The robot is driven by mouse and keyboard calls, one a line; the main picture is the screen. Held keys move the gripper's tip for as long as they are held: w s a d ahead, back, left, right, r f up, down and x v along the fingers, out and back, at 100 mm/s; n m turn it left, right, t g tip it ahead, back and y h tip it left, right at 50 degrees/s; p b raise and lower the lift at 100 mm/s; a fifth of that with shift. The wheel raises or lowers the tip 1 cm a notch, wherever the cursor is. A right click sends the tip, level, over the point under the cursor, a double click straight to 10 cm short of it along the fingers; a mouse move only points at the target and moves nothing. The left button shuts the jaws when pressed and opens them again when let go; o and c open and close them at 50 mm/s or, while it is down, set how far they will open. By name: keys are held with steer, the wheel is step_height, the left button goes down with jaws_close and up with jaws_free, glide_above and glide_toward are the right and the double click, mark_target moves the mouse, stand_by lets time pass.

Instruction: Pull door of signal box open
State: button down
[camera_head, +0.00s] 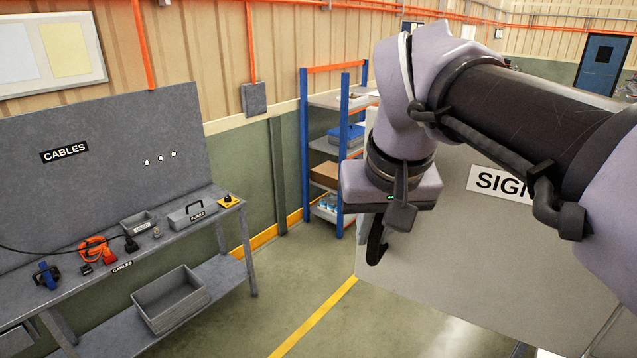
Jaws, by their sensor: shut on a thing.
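The signal box (440,275) is a large light grey panel at the right, with a white label (500,184) whose readable letters begin "SIG". My own arm covers the rest of the label and much of the panel. My gripper (376,250) is at the left edge of this face, with its dark fingers pointing down. It is shut on the signal box door at that edge. The exact part between the fingers is hidden, and I see no separate handle. I cannot tell from this view how far the door stands open, and no interior shows.
A grey workbench (190,224) with cables, a toolbox (192,214) and a lower grey bin (170,300) stands at the left. A blue-framed shelf (305,150) stands behind my gripper. The floor (270,315) between bench and box is clear, with a yellow line.

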steer(key=shift+s+a, duration=0.3)
steer(key=shift+s, duration=0.25)
steer(key=shift+w+d, duration=0.1)
steer(key=shift+w, duration=0.1)
steer(key=c, duration=1.4)
jaws_free()
steer(key=shift+s, duration=0.1)
steer(key=shift+o, duration=0.2)
